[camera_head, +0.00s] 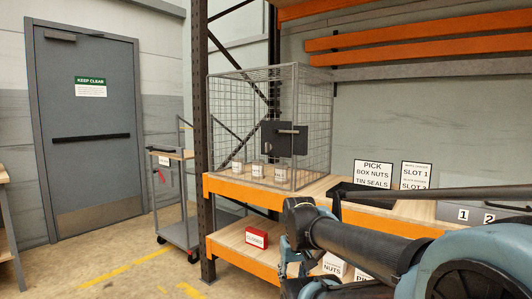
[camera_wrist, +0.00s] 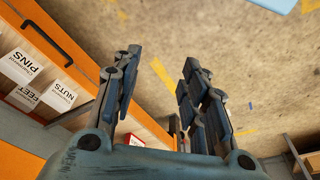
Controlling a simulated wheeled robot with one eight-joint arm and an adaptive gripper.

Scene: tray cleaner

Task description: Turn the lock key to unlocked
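A wire cage (camera_head: 228,110) stands on the orange-edged shelf, with a dark lock plate (camera_head: 270,140) and a light lever-like handle (camera_head: 288,131) on its front. No separate lock key can be made out; whether the handle is the key, and its lock state, I cannot tell. My gripper (camera_head: 290,262) is low in the head view, below and in front of the cage, partly hidden by my arm. In the wrist view my gripper (camera_wrist: 160,68) has its fingers spread apart, nothing between them, pointing at the floor.
A red box (camera_head: 257,238) lies on the lower shelf (camera_head: 232,232). A dark tray (camera_head: 365,198) and signs (camera_head: 374,173) stand right of the cage. A trolley (camera_head: 178,225) stands left of the rack post (camera_head: 200,130). Floor before the door is clear.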

